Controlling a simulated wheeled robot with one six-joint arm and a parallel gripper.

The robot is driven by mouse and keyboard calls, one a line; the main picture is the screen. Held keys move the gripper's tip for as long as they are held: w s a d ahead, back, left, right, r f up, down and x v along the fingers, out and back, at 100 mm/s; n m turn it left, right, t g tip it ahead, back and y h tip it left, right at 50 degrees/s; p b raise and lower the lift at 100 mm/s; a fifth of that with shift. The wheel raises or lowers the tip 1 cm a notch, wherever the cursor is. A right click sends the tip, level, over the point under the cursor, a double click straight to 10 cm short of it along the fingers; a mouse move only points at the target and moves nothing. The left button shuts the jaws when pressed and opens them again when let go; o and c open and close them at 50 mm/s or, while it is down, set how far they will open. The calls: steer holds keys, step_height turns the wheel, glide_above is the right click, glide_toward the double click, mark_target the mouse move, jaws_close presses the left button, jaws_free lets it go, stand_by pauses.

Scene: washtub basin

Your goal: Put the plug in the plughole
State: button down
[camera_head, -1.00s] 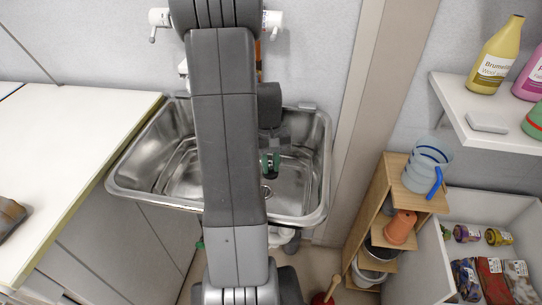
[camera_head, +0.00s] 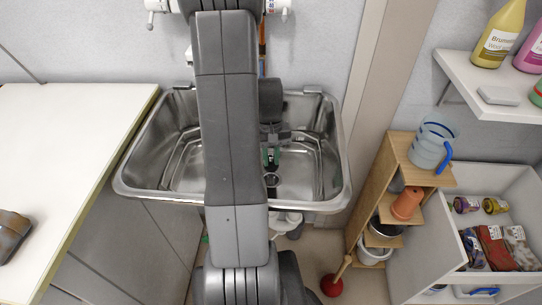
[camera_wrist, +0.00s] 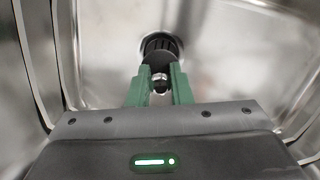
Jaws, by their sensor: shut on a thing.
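The sink basin (camera_head: 185,115) is steel and shows in the head view, partly behind my arm. My gripper (camera_head: 271,157) is down inside it, with green fingers just above the plughole (camera_head: 271,180) in the picture. In the wrist view my gripper (camera_wrist: 160,70) is shut on the plug (camera_wrist: 158,59), a dark round piece with a small shiny knob between the fingers. The plughole (camera_wrist: 160,39), a pale ring with a dark ribbed inside, lies just beyond the plug and is partly covered by it. I cannot tell whether they touch.
The basin walls rise around my gripper. A white countertop (camera_head: 60,140) is at the left. At the right stand a wooden shelf unit (camera_head: 400,150) with a blue-handled jug (camera_head: 432,145) and a wall shelf (camera_head: 480,75) with bottles. A plunger (camera_head: 332,285) stands on the floor.

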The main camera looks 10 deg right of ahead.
mark_target(271, 163)
steer(key=shift+f+b, duration=1.8)
steer(key=shift+f, duration=0.9)
steer(key=shift+f+b, duration=0.6)
steer(key=shift+f, duration=0.5)
steer(key=c, duration=1.2)
jaws_free()
steer(key=shift+c, duration=0.2)
steer(key=shift+r, duration=0.1)
steer(key=r+p, duration=0.1)
steer(key=r, duration=0.3)
steer(key=w+r+p, duration=0.1)
steer(key=r, duration=0.4)
steer(key=w+r+p, duration=0.1)
steer(key=r, duration=0.3)
steer(key=shift+r, duration=0.25)
steer(key=f+b, duration=0.1)
steer(key=f, duration=0.3)
steer(key=s+f+b, duration=0.1)
steer(key=f, duration=0.4)
steer(key=s+f, duration=0.1)
steer(key=f, duration=0.3)
steer(key=shift+f+b, duration=0.25)
steer(key=shift+b, duration=0.15)
steer(key=shift+r, duration=0.4)
